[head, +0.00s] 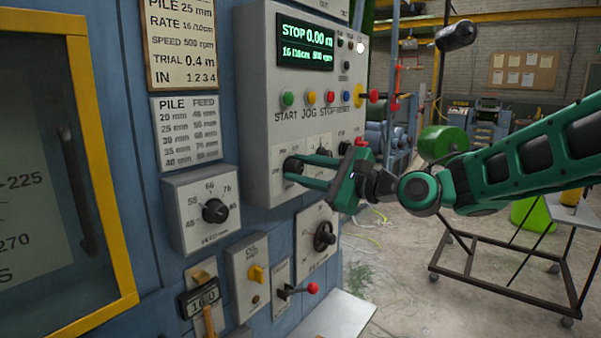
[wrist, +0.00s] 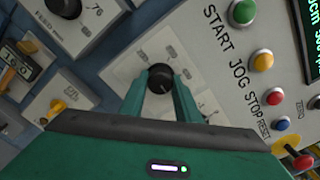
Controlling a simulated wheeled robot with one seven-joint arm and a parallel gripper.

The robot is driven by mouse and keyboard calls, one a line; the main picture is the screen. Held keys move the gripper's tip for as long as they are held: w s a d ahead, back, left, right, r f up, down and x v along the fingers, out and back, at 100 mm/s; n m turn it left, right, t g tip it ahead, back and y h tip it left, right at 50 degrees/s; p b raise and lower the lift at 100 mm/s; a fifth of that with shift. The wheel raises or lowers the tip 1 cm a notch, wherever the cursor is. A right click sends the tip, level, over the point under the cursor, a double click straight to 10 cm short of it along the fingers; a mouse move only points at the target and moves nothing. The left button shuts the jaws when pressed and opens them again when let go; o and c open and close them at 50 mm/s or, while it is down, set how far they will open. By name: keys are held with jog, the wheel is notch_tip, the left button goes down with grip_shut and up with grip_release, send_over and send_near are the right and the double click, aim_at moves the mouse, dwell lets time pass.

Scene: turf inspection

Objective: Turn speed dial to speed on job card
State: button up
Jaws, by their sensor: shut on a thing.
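The speed dial is a black knob (head: 292,165) low on the left of the grey control panel (head: 258,110). My green gripper (head: 298,172) reaches it from the right, with its fingers shut on the knob. In the wrist view the knob (wrist: 160,78) sits between the fingertips; its scale labels are too blurred to read. The job card (head: 181,40) at the upper left reads "SPEED 500 rpm", "PILE 25 mm" and "TRIAL 0.4 m". The green display (head: 306,47) shows "STOP 0.00 m" and a second line that seems to end in 500 rpm.
START, JOG, STOP and RESET buttons (head: 309,97) sit just above the knob. A wheeled frame (head: 480,255) stands at right.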

jog(key=shift+w+d+f, duration=0.15)
jog(key=shift+w+d, duration=0.05)
jog(key=shift+d, duration=0.1)
jog(key=o, duration=1)
jog(key=shift+o, duration=0.2)
jog(key=shift+s+a, duration=0.1)
jog(key=shift+a, duration=0.05)
jog(key=v, duration=1)
jog(key=shift+s+d, duration=0.2)
jog(key=shift+d, duration=0.15)
